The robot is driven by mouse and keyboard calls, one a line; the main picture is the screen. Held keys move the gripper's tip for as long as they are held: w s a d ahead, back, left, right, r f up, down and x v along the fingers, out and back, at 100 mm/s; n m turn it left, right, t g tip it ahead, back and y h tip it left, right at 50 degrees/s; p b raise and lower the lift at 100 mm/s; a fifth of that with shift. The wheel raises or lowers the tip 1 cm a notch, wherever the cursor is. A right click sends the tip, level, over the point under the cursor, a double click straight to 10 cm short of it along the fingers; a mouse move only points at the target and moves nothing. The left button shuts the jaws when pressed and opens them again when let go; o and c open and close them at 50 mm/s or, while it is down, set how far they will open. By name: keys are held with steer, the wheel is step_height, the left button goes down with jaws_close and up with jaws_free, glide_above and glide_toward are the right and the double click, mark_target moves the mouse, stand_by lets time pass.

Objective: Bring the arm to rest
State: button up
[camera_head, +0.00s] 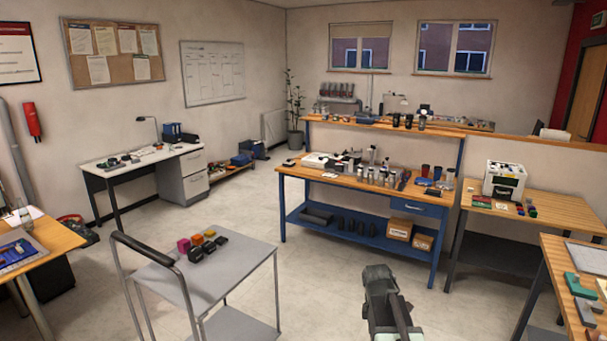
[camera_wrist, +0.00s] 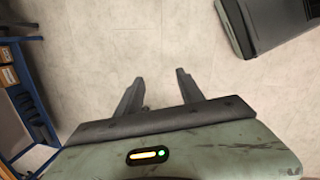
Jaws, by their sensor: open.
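My arm shows at the bottom right of the head view, over open floor and in front of the blue workbench. In the wrist view, my gripper (camera_wrist: 160,88) points at the bare tiled floor. Its two dark fingers stand apart with nothing between them. The fingertips cannot be made out in the head view.
A grey cart (camera_head: 232,268) with coloured blocks on it stands left of my arm. The blue workbench (camera_head: 350,181) stands beyond it, with bottles and boxes. A wooden table (camera_head: 560,262) is at the right. Bare floor (camera_head: 330,285) lies between the cart and my arm.

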steer(key=s+a+m+g+y, duration=0.1)
steer(key=s+a+m, duration=0.8)
steer(key=m, duration=0.5)
steer(key=shift+a+f+y, duration=0.2)
steer(key=shift+a+y, duration=0.2)
steer(key=shift+c, duration=1)
